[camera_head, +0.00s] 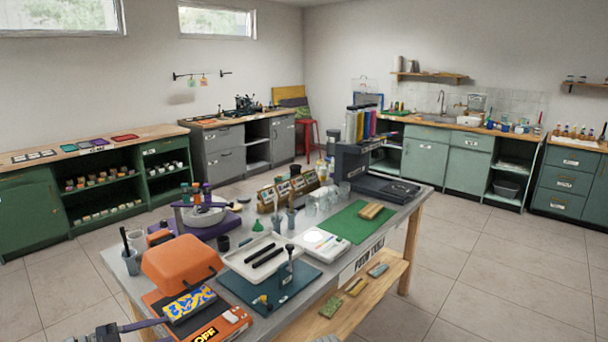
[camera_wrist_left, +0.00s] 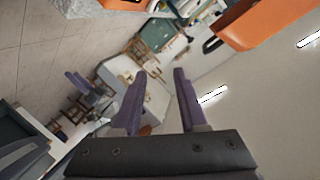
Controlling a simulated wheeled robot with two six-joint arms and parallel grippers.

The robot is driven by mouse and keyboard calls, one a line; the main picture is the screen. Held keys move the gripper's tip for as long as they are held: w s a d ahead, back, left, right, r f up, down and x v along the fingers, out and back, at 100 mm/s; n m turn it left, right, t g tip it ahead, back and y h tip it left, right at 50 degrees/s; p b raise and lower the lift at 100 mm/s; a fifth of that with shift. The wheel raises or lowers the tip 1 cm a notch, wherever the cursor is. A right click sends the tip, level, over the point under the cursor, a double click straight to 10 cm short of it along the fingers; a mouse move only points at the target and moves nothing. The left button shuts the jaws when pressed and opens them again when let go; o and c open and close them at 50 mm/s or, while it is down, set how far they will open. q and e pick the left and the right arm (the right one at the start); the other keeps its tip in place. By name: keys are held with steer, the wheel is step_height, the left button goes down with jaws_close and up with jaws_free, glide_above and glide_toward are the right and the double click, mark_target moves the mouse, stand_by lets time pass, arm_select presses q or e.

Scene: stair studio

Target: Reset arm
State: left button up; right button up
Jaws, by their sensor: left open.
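My left gripper (camera_head: 166,320) comes in at the lower left of the head view, by the near left corner of the work table, close to an orange machine with an open lid. In the left wrist view my left gripper (camera_wrist_left: 160,72) shows two purple fingers spread apart with nothing between them. A blue and yellow patterned block (camera_head: 190,304) lies on the orange machine (camera_head: 232,322), just right of the fingers. I cannot tell whether the fingers touch the machine. My right gripper is not in view.
The work table (camera_head: 408,212) carries a white tray (camera_head: 240,262), a blue board (camera_head: 258,290), a green mat (camera_head: 350,222) and a dark machine (camera_head: 350,165). A lower wooden shelf (camera_head: 340,318) holds several small blocks. The tiled floor (camera_head: 500,270) to the right is clear.

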arm_select(q)
steer(key=s+d+f+n+g+y+p, duration=0.2)
steer(key=d+f+n+g+y, duration=0.1)
steer(key=d, duration=0.6)
steer(key=s+d+f+n+g+y+p, duration=0.2)
steer(key=d+n+y, duration=0.3)
steer(key=d, duration=0.4)
steer(key=s+d+f+n+g+y+p, duration=0.2)
steer(key=s+d+f+n+g+y, duration=0.2)
steer(key=d, duration=0.5)
steer(key=shift+s+f+n+g+y+p, duration=0.3)
steer(key=shift+f+n+g+y, duration=0.25)
steer(key=shift+n, duration=0.35)
stand_by(0.6)
